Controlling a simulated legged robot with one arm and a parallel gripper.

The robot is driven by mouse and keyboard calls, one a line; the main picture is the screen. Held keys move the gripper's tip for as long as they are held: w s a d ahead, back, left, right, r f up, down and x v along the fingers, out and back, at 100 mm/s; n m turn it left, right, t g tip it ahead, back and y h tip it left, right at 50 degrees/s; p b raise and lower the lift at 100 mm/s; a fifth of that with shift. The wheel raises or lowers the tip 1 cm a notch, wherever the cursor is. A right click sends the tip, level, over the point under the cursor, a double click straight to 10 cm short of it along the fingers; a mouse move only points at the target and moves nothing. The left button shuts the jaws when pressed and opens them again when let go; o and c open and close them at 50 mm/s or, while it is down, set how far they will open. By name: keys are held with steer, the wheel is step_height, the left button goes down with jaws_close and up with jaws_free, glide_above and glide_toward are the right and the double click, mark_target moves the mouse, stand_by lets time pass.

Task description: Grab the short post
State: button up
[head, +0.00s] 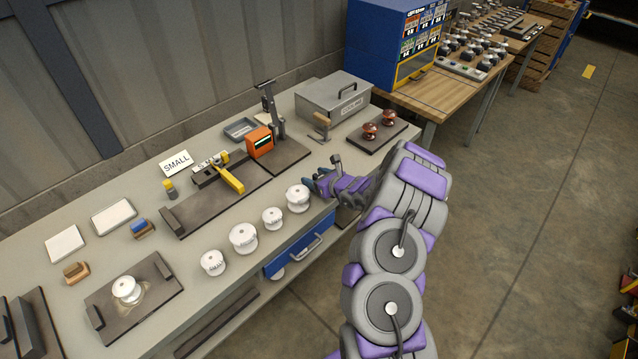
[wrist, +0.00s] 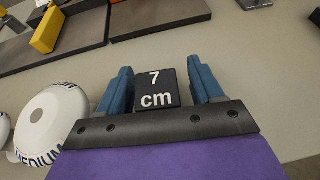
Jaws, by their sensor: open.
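A black block marked "7 cm" (wrist: 155,88) shows between the two blue fingers of my gripper (wrist: 158,90) in the wrist view. It looks like the top of a short post; its lower part is hidden. My gripper is open, with one finger on each side of the block. In the head view my gripper (head: 318,180) is at the bench's front edge, right of the end white insulator, and I cannot make out the block there.
A white insulator marked MEDIUM (wrist: 50,122) stands close to the left finger; it also shows in the head view (head: 298,197). More white insulators (head: 243,237) line the front edge. A dark board (head: 285,158) with an orange device (head: 260,142) lies behind. A grey metal box (head: 333,97) stands at the back.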

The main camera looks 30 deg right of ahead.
steer(key=c, duration=1.2)
